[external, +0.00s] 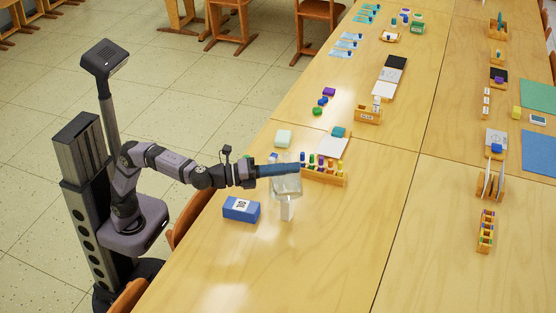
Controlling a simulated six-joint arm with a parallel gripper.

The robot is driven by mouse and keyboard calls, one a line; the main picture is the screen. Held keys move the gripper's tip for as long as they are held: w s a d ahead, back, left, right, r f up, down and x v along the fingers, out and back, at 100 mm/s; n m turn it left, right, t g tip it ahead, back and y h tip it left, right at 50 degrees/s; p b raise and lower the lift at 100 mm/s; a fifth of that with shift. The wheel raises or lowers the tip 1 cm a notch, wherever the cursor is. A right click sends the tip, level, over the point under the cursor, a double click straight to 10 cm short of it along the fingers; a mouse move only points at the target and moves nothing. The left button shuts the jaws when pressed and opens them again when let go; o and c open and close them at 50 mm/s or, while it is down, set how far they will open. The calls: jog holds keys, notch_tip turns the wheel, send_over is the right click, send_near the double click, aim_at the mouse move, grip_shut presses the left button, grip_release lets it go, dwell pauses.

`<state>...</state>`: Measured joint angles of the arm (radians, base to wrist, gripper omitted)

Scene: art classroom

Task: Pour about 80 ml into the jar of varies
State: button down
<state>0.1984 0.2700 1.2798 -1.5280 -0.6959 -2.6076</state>
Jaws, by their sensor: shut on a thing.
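My gripper (285,170) reaches out over the near table from the left, with its long dark-blue end level. It is shut on a clear, see-through container (287,187), which hangs at its tip and looks roughly upright. A small whitish upright thing (287,211) stands just below the container; it may be the jar, but no label on it can be read. I cannot tell whether the container touches it. Any liquid or fill level is too small to make out.
A blue box (241,210) with a white marked top stands left of the container. A wooden rack (324,178) of several coloured bottles stands close behind on the right. The table's front right is clear.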

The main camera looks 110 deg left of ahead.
aim_at(287, 158)
jog(key=shift+s+a+r+n+b, duration=0.1)
jog(key=shift+s+a+n+b, duration=0.15)
jog(key=shift+a+n+b, duration=0.4)
jog(key=shift+s+a+r+n+b, duration=0.1)
jog(key=shift+s+a+n+b, duration=0.25)
jog(key=shift+b, duration=0.5)
dwell(0.8)
jog(key=shift+s+a+r+n, duration=0.15)
jog(key=shift+a+r+n, duration=0.1)
jog(key=shift+a+n, duration=0.15)
dwell(0.5)
jog(key=w+d+m+p, duration=0.1)
jog(key=d+m+p, duration=0.1)
jog(key=p, duration=0.1)
jog(key=shift+w+d+r, duration=0.1)
jog(key=shift+w, duration=0.05)
jog(key=shift+w+d+f+m+p, duration=0.2)
jog(key=shift+d+m+p, duration=0.1)
jog(key=shift+m+p, duration=0.2)
jog(key=shift+f, duration=0.35)
jog(key=m+p, duration=0.1)
jog(key=p, duration=0.1)
jog(key=d+m+p, duration=0.1)
jog(key=shift+w+d+r+p, duration=0.1)
jog(key=shift+w+r+p, duration=0.2)
jog(key=shift+r+p, duration=0.05)
jog(key=shift+d+r+m+p, duration=0.1)
jog(key=shift+m+p, duration=0.3)
jog(key=shift+p, duration=0.15)
